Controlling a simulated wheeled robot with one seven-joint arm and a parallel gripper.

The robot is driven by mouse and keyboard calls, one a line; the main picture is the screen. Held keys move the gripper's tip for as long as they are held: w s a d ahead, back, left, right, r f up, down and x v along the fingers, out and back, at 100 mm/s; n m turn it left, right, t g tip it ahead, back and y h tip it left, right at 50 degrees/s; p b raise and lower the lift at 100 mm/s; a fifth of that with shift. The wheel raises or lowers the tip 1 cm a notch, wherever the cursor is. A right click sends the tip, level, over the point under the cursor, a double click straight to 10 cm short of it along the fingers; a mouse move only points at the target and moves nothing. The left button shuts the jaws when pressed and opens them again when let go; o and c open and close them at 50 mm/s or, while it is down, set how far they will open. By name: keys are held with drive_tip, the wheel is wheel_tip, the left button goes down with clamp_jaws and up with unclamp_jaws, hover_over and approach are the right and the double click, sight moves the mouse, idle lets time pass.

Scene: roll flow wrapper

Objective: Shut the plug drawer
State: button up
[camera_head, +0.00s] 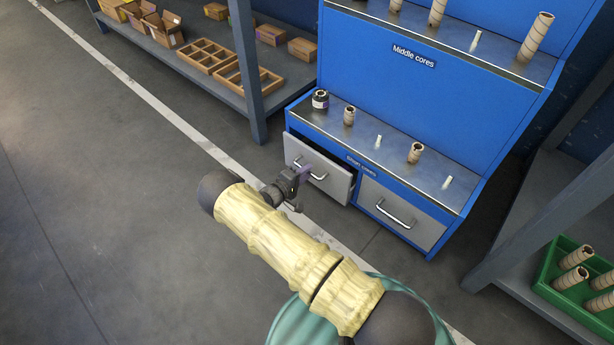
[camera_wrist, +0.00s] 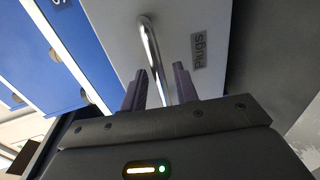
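The plug drawer (camera_head: 337,184) is the grey left drawer in the base of the blue rack; it stands partly pulled out, with a dark gap behind its front. I cannot tell whether either finger touches the handle. In the head view my gripper (camera_head: 300,178) partly covers the drawer front and handle.
A second grey drawer (camera_head: 400,212) beside it on the right looks shut. Several short cores and small pieces stand on the metal shelf (camera_head: 330,118) above. A grey shelf post (camera_head: 247,70) rises at the left. A green crate (camera_head: 548,288) with cores is at right. The floor at left is clear.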

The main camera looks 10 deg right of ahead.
sight(316, 165)
drive_tip(key=shift+x, duration=0.75)
clamp_jaws()
drive_tip(key=shift+r+x, duration=0.2)
drive_tip(key=shift+x, duration=0.85)
drive_tip(key=shift+r+x, duration=0.25)
drive_tip(key=shift+x, duration=0.8)
drive_tip(key=shift+c, duration=1.5)
unclamp_jaws()
drive_tip(key=o, duration=0.3)
drive_tip(key=shift+d, duration=0.25)
